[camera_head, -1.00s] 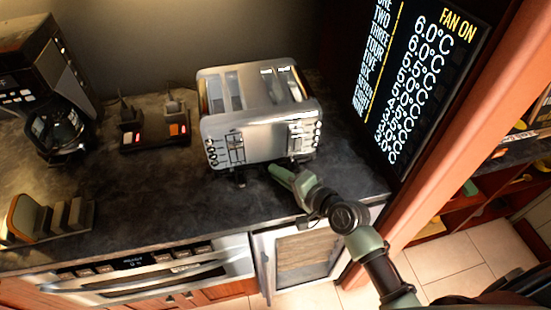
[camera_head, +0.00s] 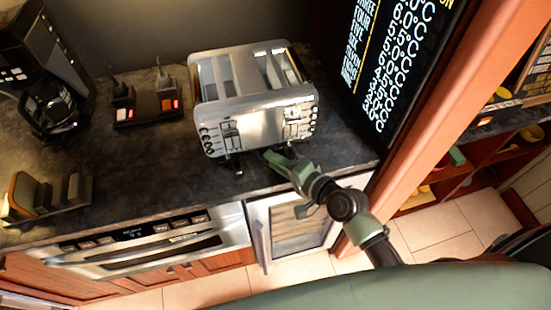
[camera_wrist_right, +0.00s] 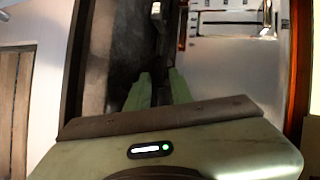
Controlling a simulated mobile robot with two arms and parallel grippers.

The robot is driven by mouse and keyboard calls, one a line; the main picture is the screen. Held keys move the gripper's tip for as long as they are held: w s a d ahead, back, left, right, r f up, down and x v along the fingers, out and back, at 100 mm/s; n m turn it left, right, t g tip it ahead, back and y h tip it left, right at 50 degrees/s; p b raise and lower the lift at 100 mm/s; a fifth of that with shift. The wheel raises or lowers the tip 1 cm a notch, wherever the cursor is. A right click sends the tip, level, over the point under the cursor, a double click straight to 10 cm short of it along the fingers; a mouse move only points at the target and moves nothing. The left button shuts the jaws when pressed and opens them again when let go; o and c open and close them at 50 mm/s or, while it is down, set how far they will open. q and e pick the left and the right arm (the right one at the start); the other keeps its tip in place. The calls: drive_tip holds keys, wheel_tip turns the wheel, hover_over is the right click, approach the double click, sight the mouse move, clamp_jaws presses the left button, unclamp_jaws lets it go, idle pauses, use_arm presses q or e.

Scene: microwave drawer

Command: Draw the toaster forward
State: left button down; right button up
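The toaster (camera_head: 262,128) is a shiny silver box with long slots on top and knobs and levers on its front. It stands upright on the dark counter (camera_head: 150,170), near its front edge. The silver toaster front (camera_wrist_right: 225,60) fills the upper right of that view. My left gripper is not in view.
A coffee maker (camera_head: 28,62) stands at the back left. A small device with red lights (camera_head: 148,112) and a toast rack (camera_head: 48,195) are left of the toaster. An oven (camera_head: 150,248) and a glass-fronted door (camera_head: 297,228) are below the counter. A dark display panel (camera_head: 385,60) borders the right.

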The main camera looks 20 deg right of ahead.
drive_tip(key=shift+r, duration=0.1)
idle(0.3)
drive_tip(key=b+v, duration=0.1)
drive_tip(key=v, duration=0.6)
drive_tip(key=shift+s+d+b, duration=0.2)
drive_tip(key=shift+s+b, duration=0.1)
drive_tip(key=shift+b, duration=0.05)
